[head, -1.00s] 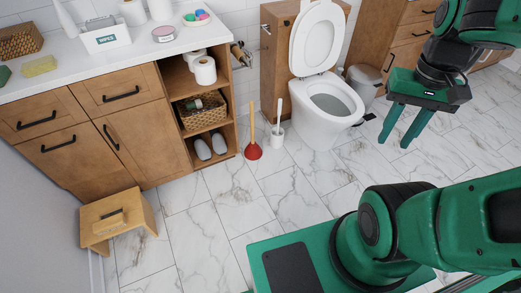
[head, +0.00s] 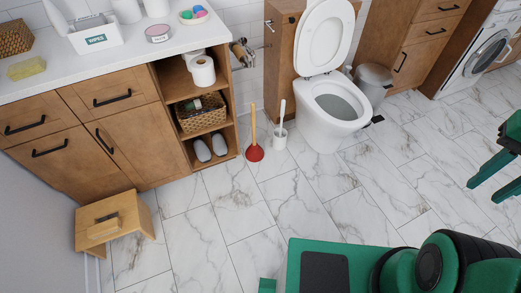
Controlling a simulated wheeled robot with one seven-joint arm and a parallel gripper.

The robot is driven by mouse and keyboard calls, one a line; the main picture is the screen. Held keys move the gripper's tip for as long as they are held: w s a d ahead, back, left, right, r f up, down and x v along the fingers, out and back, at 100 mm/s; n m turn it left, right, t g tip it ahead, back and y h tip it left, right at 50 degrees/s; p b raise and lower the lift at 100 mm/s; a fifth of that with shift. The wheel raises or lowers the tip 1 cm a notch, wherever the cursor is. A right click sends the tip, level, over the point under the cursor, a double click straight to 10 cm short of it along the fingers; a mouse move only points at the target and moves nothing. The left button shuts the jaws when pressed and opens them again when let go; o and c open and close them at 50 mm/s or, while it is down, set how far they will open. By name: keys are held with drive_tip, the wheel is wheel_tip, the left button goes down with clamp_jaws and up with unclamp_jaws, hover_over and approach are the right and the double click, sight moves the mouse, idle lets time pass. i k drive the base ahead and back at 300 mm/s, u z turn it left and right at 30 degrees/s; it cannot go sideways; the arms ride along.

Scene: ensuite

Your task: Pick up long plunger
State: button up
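The long plunger (head: 254,138) stands upright on the marble floor, its red cup down and its wooden handle up. It is between the open shelf of the vanity and the toilet, just left of the white toilet brush holder (head: 280,139). My gripper (head: 492,192) is at the right edge of the head view, partly cut off, far from the plunger. Its two green fingers are apart with nothing visible between them.
The toilet (head: 333,105) stands right of the brush, with a grey bin (head: 373,83) beside it. The vanity (head: 140,125) runs along the left. A wooden step stool (head: 115,222) sits at lower left. The floor (head: 240,205) in front of the plunger is clear.

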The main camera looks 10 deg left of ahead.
sight(254, 153)
drive_tip(key=z, duration=0.05)
drive_tip(key=i, duration=1)
drive_tip(key=u, duration=0.05)
